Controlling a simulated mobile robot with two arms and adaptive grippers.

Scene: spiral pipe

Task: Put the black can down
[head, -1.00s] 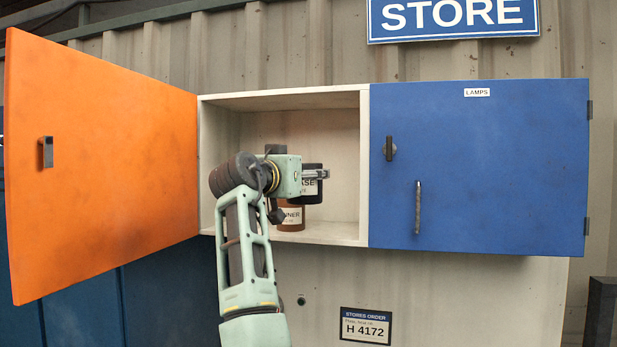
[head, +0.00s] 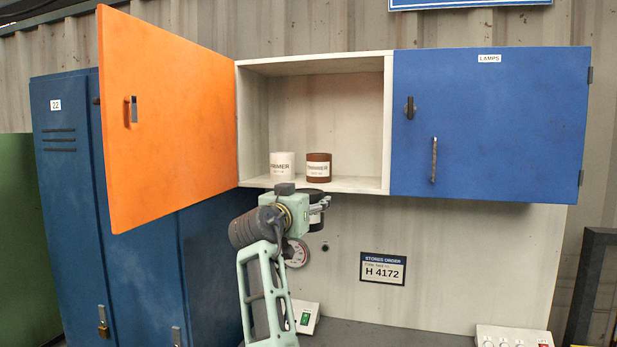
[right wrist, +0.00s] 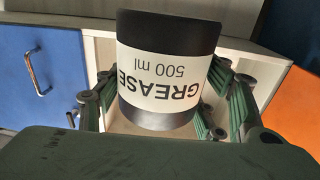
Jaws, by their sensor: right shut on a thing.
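The black can (right wrist: 168,72) fills the middle of the right wrist view, with a white label reading GREASE 500 ml. My right gripper (right wrist: 165,100) is shut on it, one finger on each side. In the head view the black can (head: 316,221) is partly hidden behind my right gripper (head: 318,206). There it shows in front of and just below the cupboard's lower edge, held in the air. My left gripper is not in view.
The open cupboard (head: 360,184) holds a white can (head: 282,165) and a brown can (head: 318,168). Its orange door (head: 165,120) stands open at left; the blue door (head: 490,130) is shut. A grey worktop (head: 400,337) lies below, with a switch box (head: 306,317) and a socket box (head: 510,337).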

